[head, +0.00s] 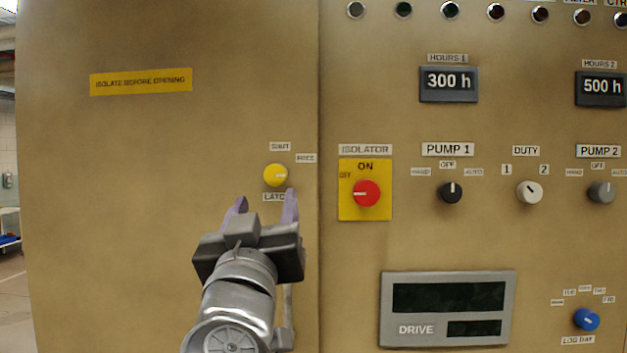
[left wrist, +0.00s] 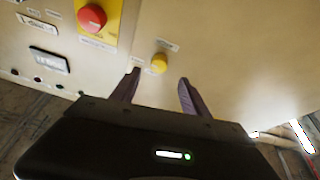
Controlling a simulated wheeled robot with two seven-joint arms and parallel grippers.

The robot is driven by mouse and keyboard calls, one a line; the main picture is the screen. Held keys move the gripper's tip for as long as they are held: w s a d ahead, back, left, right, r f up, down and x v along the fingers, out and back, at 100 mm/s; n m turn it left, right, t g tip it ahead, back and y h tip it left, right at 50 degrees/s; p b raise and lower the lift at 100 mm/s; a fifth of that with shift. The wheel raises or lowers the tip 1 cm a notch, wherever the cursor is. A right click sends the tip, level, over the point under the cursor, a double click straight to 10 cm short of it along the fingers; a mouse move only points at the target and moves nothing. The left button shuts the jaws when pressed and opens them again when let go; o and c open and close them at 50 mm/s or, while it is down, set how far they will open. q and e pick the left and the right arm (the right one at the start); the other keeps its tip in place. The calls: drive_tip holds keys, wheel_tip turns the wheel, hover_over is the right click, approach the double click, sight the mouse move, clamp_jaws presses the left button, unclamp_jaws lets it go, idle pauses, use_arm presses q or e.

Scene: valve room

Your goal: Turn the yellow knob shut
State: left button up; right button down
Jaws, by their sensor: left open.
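The yellow knob (head: 275,175) is a small round knob on the tan cabinet door, with a pale mark pointing right, toward the FREE label (head: 306,158). The SHUT label (head: 280,146) is above it, and a partly covered LATCH label (head: 273,197) is below. My left gripper (head: 265,199) is open and empty, just below and in front of the knob. In the left wrist view the knob (left wrist: 159,63) shows beyond the gap between the two purple fingers (left wrist: 159,80), with no visible contact. My right gripper is not in view.
Right of the door seam, a red isolator knob (head: 366,194) sits on a yellow plate (head: 350,213), close to the yellow knob. Farther right are the black PUMP 1 knob (head: 451,193), other selector knobs and a drive display (head: 448,309).

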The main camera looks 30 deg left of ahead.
sight(274, 176)
use_arm(q)
drive_tip(key=p+x, duration=0.1)
drive_tip(key=x, duration=0.7)
drive_tip(key=shift+d+r, duration=0.1)
idle(0.4)
drive_tip(key=shift+c, duration=0.4)
clamp_jaws()
